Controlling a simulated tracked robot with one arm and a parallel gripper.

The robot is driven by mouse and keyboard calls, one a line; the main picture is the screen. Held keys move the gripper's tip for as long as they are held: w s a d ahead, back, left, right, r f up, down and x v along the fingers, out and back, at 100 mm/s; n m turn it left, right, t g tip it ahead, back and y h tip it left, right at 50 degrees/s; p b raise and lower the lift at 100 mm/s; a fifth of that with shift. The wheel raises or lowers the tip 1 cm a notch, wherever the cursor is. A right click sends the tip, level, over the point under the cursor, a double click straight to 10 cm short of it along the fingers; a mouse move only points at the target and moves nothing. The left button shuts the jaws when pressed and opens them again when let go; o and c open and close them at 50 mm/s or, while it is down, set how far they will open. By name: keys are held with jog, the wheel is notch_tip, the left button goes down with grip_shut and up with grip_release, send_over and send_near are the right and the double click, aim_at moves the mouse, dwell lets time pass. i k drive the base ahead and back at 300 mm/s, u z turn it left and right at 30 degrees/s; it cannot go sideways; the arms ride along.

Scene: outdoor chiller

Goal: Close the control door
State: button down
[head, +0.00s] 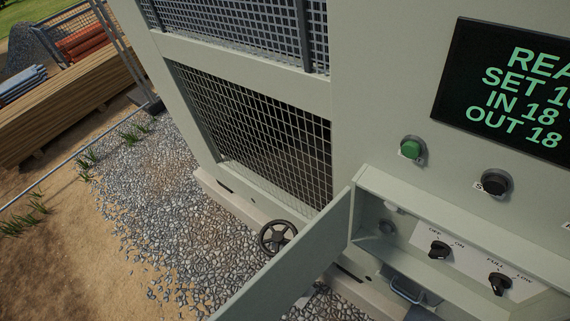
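The control door (305,257) is a pale grey-green panel that stands open. It swings out to the left from the left side of a recessed control box (372,182), and its outer end runs off the bottom of the picture. Inside the box are a black OFF/ON knob (439,250) and a black FULL/LOW knob (500,283). A blue-grey bar handle (407,291) shows below the knobs; I cannot tell what it belongs to. I see no gripper fingers in this view, and nothing visible touches the door.
A dark display (510,90) with green text, a green button (410,149) and a black knob (494,183) sit above the box. A black handwheel (277,237) is just left of the door. Gravel (165,200) lies left of the chiller; timber (75,105) lies beyond a fence.

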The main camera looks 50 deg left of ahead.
aim_at(278, 285)
jog(key=z, duration=2.4)
jog(key=k, duration=2.25)
jog(key=u, duration=1.4)
